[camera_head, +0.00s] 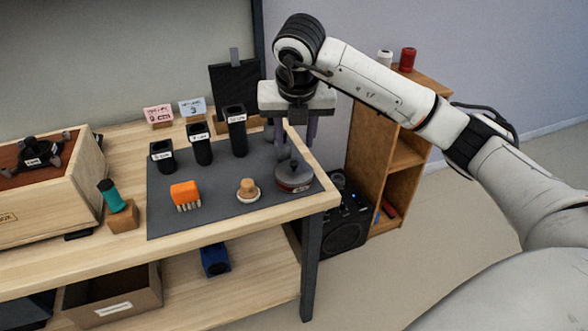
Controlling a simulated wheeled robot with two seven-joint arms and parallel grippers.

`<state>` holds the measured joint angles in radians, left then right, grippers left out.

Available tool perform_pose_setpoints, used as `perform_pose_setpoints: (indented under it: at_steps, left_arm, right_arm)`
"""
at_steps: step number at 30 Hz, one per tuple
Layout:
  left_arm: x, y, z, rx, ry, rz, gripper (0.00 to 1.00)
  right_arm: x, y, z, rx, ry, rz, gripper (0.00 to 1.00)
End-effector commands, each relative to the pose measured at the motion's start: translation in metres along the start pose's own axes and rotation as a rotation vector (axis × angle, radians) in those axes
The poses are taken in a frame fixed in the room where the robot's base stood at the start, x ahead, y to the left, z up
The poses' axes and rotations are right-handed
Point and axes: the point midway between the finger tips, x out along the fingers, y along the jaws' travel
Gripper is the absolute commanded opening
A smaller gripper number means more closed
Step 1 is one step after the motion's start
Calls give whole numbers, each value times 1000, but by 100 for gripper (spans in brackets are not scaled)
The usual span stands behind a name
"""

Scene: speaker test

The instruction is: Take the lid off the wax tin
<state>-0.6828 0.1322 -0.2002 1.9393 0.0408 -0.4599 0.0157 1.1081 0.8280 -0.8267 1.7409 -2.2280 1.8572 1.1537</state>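The wax tin (294,186) appears to be the round, low container near the right end of the dark mat. Its side is reddish with a small label, and a grey lid with a dark knob (291,169) sits on top. My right gripper (294,138) points down above and behind the tin in the picture. Its two fingers are spread apart with nothing visible between them. The fingers look clear of the lid, though their exact height above the table is hard to tell. My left gripper is not in view.
The dark mat (220,205) also holds an orange brush (184,193), a cork-coloured piece on a white base (248,189) and several black labelled cups (236,131). A wooden box (80,190) stands at left. A shelf unit (375,160) stands beyond the table's right edge.

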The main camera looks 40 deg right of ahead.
Motion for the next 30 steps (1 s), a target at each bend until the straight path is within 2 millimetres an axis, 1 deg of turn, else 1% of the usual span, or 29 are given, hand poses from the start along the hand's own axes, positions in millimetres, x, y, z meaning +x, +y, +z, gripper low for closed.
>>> perform_pose_setpoints:
  at_steps: [3,6,11,14,18,21,24,29,30]
  left_arm:
    - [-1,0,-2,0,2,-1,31]
    - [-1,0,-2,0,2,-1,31]
    - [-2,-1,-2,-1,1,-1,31]
    - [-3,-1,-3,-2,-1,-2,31]
    - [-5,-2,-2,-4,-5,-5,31]
    - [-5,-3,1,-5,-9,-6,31]
    - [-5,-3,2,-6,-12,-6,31]
    - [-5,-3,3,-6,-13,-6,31]
    - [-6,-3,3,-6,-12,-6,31]
  right_arm:
    - [20,-2,-1,1,3,-6,38]
    - [34,-1,-1,1,3,-4,38]
    - [44,0,-1,-2,2,-1,38]
    - [56,-1,-2,-2,4,-3,38]
    - [78,-1,-4,-2,4,-2,38]
    - [90,-1,-4,-2,4,0,38]
    - [94,0,-4,-3,3,1,38]
    - [94,0,-3,-3,2,1,38]
    - [94,0,-3,-3,2,1,37]
